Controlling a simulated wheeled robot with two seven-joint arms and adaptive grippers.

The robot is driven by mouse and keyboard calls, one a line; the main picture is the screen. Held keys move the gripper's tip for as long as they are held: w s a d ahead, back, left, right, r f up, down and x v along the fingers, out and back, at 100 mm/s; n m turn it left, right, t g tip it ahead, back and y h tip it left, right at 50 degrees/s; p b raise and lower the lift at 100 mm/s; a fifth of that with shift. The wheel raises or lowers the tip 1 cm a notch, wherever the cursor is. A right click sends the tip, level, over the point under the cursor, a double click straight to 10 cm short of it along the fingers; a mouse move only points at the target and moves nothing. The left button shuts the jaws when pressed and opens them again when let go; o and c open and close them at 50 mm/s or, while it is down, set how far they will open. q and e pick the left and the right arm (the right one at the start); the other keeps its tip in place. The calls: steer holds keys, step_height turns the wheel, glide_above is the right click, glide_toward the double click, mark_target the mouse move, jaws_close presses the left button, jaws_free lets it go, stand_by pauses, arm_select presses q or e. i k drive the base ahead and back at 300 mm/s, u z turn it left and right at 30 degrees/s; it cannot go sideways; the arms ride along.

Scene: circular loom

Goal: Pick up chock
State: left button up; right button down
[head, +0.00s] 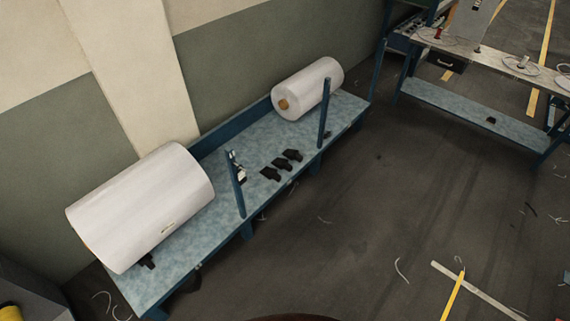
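Several small black chocks lie on the blue-grey bench (213,228). Three sit close together in its middle, between the two blue posts: a left one (271,174), a middle one (281,163) and a right one (293,155). Another dark piece, perhaps a chock (148,261), shows at the lower edge of the large white roll (140,205), partly hidden by it. A smaller white roll (310,88) lies at the far end of the bench. Neither of my grippers is in view.
Blue posts (236,185) and (324,113) rise from the bench's front edge. A wall stands behind it. A blue-framed worktable (480,52) with a lower shelf is at the upper right. The dark floor (380,210) before the bench is mostly clear, with scattered strands.

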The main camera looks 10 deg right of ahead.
mark_target(270, 173)
steer(key=u, duration=0.2)
steer(key=i, duration=1.7)
steer(key=u, duration=0.35)
